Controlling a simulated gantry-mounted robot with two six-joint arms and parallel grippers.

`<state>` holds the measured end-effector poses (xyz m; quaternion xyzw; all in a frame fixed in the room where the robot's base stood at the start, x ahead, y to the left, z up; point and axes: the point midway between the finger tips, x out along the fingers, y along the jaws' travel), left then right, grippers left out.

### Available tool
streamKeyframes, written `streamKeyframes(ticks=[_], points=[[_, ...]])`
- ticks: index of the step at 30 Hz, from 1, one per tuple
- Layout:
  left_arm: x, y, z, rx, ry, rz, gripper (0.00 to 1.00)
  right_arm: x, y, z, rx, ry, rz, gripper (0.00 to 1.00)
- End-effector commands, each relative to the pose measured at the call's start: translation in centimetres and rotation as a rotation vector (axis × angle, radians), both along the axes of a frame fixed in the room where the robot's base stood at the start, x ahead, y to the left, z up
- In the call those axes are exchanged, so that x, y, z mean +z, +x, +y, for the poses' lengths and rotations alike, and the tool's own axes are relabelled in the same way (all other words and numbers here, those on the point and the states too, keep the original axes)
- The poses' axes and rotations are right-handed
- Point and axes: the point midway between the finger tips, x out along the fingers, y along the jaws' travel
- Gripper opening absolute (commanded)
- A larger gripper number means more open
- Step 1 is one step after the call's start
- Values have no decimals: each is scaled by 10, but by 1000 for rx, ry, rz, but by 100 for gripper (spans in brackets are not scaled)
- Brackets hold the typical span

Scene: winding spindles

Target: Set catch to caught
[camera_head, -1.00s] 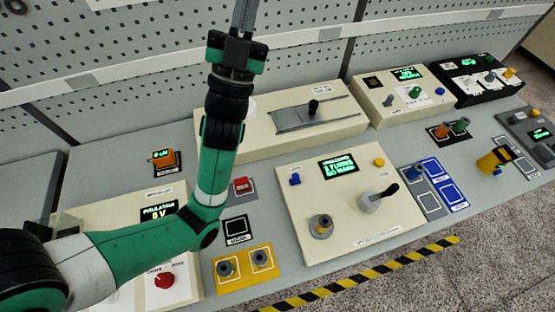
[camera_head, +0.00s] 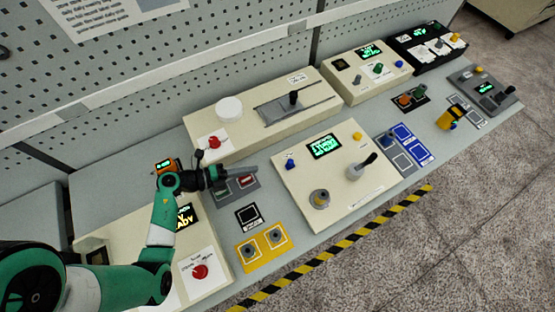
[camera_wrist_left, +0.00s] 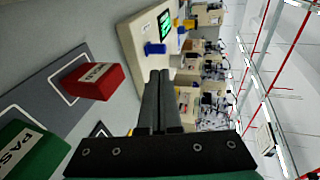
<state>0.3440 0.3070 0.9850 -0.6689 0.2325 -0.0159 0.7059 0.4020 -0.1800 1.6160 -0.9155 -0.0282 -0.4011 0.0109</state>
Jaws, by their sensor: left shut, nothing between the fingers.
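My left gripper (camera_head: 255,170) is shut and empty, its fingers reaching right toward the cream central panel (camera_head: 325,205). It also shows in the left wrist view (camera_wrist_left: 158,75). A small blue knob (camera_head: 290,163) stands at that panel's upper left corner, just beyond the fingertips and apart from them in the head view. The blue knob also shows in the wrist view (camera_wrist_left: 155,48). The panel carries a lit green display (camera_head: 323,145), a black-handled lever (camera_head: 363,165), a round grey knob (camera_head: 320,199) and a yellow button (camera_head: 357,136). No part is legibly marked as the catch. My right gripper is out of view.
A red block (camera_wrist_left: 95,80) and a green block (camera_wrist_left: 30,150) lie below my left fingers on a grey mat. A slider box (camera_head: 220,112) stands behind. A yellow mat with two round pieces (camera_head: 263,262) lies in front. More panels stand to the right.

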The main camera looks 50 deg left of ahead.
Motion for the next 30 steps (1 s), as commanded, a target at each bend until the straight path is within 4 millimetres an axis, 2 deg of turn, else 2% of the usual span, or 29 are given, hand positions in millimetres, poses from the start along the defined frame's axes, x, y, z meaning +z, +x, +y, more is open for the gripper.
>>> streamKeyframes(ticks=[5, 8, 21, 30], points=[[-1, 4, -1, -2, 1, -2, 0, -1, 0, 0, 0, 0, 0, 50], [-5, 13, -5, -4, 2, -3, 0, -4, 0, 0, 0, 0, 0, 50], [-28, 81, -30, -2, 1, -4, 0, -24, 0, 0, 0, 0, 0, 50], [-29, 90, -33, 2, 2, -3, 0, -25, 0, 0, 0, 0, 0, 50]])
